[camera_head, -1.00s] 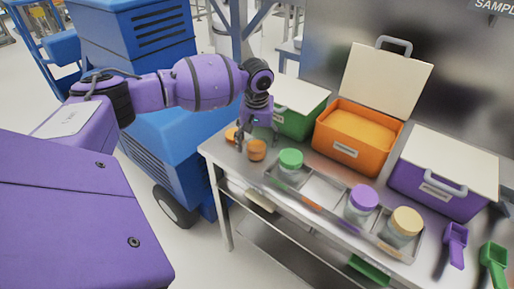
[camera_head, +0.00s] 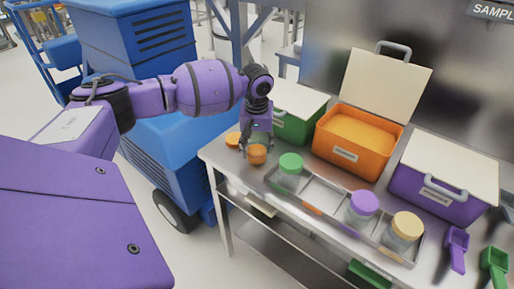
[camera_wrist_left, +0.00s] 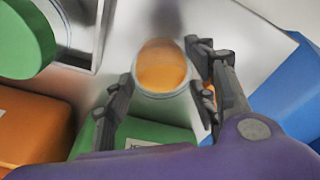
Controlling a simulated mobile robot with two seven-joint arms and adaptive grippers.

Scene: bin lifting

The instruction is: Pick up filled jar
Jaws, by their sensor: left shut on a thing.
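The filled jar (camera_head: 257,155), an open jar with orange contents, stands near the left end of the steel table. My left gripper (camera_head: 257,146) reaches down over it and is shut on it. In the left wrist view the jar (camera_wrist_left: 161,72) sits between the two dark fingers, its open mouth facing the camera. I cannot tell whether its base is off the table. An orange lid (camera_head: 233,138) lies on the table just left of the jar, partly hidden by a finger in the wrist view. My right gripper is not in view.
A metal tray (camera_head: 322,190) to the right holds jars with green (camera_head: 290,162), purple (camera_head: 364,203) and yellow (camera_head: 407,226) lids. Behind stand a green bin (camera_head: 297,125), an open orange bin (camera_head: 350,150) and a purple bin (camera_head: 437,196). Scoops (camera_head: 456,250) lie at the right.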

